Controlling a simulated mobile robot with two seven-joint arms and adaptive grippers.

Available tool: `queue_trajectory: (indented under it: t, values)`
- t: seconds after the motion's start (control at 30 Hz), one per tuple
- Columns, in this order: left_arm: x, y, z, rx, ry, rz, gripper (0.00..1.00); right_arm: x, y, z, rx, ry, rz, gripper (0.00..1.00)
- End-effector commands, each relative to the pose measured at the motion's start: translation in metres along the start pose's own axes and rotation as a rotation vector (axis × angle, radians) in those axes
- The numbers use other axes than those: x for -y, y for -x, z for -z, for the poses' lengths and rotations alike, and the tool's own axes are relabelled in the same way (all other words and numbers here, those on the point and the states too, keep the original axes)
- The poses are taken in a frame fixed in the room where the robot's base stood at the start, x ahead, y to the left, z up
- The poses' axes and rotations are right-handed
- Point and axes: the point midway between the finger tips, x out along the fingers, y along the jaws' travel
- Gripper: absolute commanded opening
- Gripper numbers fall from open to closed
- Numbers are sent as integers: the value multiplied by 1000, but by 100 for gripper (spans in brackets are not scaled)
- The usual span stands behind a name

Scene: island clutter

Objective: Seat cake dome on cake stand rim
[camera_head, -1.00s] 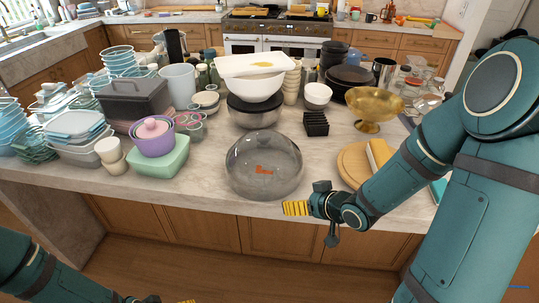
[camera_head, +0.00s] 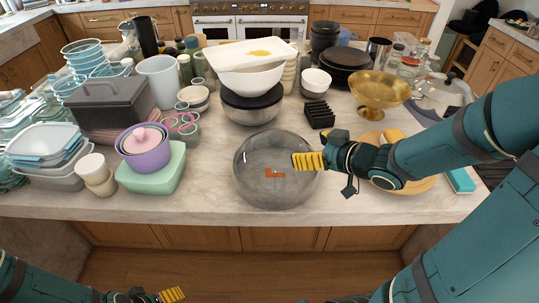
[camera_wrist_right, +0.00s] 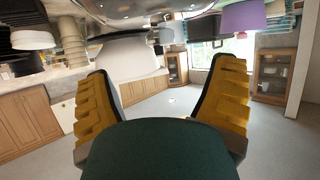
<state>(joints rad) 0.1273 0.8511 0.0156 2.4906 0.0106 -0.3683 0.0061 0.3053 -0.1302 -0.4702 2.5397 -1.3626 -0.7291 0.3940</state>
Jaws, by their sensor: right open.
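The clear glass cake dome (camera_head: 262,181) sits near the counter's front edge, with a small orange item showing through it. I cannot pick out a separate cake stand under it; a gold pedestal bowl (camera_head: 381,88) stands to the right. My right gripper (camera_head: 306,161) is at the dome's upper right side, overlapping it in the head view; contact cannot be told. The right wrist view shows its two yellow fingers (camera_wrist_right: 163,105) spread with nothing between them. My left gripper (camera_head: 172,295) shows only partly at the bottom edge, low in front of the counter.
Behind the dome are a metal bowl (camera_head: 250,110) and a white bowl. A purple pot (camera_head: 145,152) on a green container stands left. A black rack (camera_head: 320,114) and a round wooden board (camera_head: 413,187) are right. Bare counter (camera_head: 215,205) lies along the front.

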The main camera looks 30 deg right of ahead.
Motion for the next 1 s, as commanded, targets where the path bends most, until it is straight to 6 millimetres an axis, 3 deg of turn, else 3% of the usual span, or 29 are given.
queue_trajectory:
  t: [0.3, 0.57, 0.8, 1.0]
  values:
    - [6, -16, -8, 16, -5, -2, 74, 1, -59, -2, 3, 0, 4, 84]
    - [7, -18, -10, 19, -6, -2, 74, 1, -76, 0, 2, 0, 2, 84]
    - [9, -24, -12, 24, -7, -2, 74, 0, -110, 7, 3, 1, 3, 84]
    - [10, -26, -13, 27, -8, -3, 74, -1, -123, 8, 2, 0, -1, 84]
